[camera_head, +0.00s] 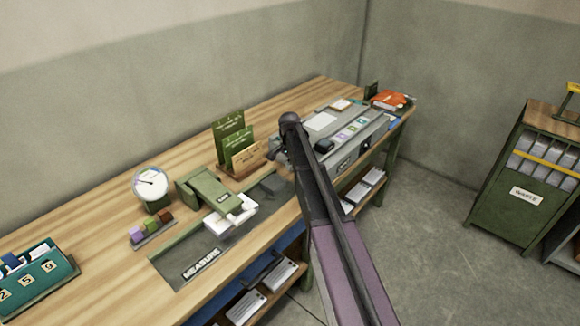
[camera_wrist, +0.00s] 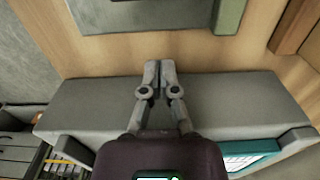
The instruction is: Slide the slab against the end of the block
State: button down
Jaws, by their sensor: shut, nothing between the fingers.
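My gripper (camera_wrist: 158,68) is shut and empty in the wrist view. Its fingertips reach past the edge of a long grey body (camera_wrist: 80,108), over bare wood. In the head view my arm hides most of the gripper. On a dark mat marked MEASURE (camera_head: 175,265) lie white pieces (camera_head: 234,212), beside a green block-like piece with a label (camera_head: 211,190). A darker flat piece (camera_head: 273,186) lies near the mat's right end. I cannot tell for certain which of these are the slab and the block. The wrist view shows a grey surface with a green edge (camera_wrist: 230,14) at the top.
A round dial scale (camera_head: 151,187), small coloured cubes (camera_head: 151,231) and green upright cards (camera_head: 233,140) stand around the mat. A grey console (camera_head: 358,145) lies to the right, close to my arm. A teal number holder (camera_head: 38,278) is at the left. Bare wood shows along the back.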

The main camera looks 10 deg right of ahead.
aim_at(267, 186)
jog(key=shift+f+b, duration=1.25)
jog(key=shift+f, duration=0.25)
jog(key=shift+s+a+r+p, duration=0.15)
jog(key=shift+s+a, duration=0.35)
jog(key=shift+a, duration=0.15)
jog(key=shift+s+a+r+p, duration=0.15)
jog(key=shift+s+a, duration=0.35)
jog(key=shift+a, duration=0.1)
jog(key=shift+s+a, duration=0.2)
jog(key=shift+a, duration=0.15)
jog(key=s+a, duration=0.1)
jog(key=a, duration=0.1)
jog(key=s+a, duration=0.3)
jog(key=a, duration=0.1)
jog(key=shift+s+a, duration=0.3)
jog(key=shift+s, duration=0.1)
jog(key=shift+w+d, duration=0.1)
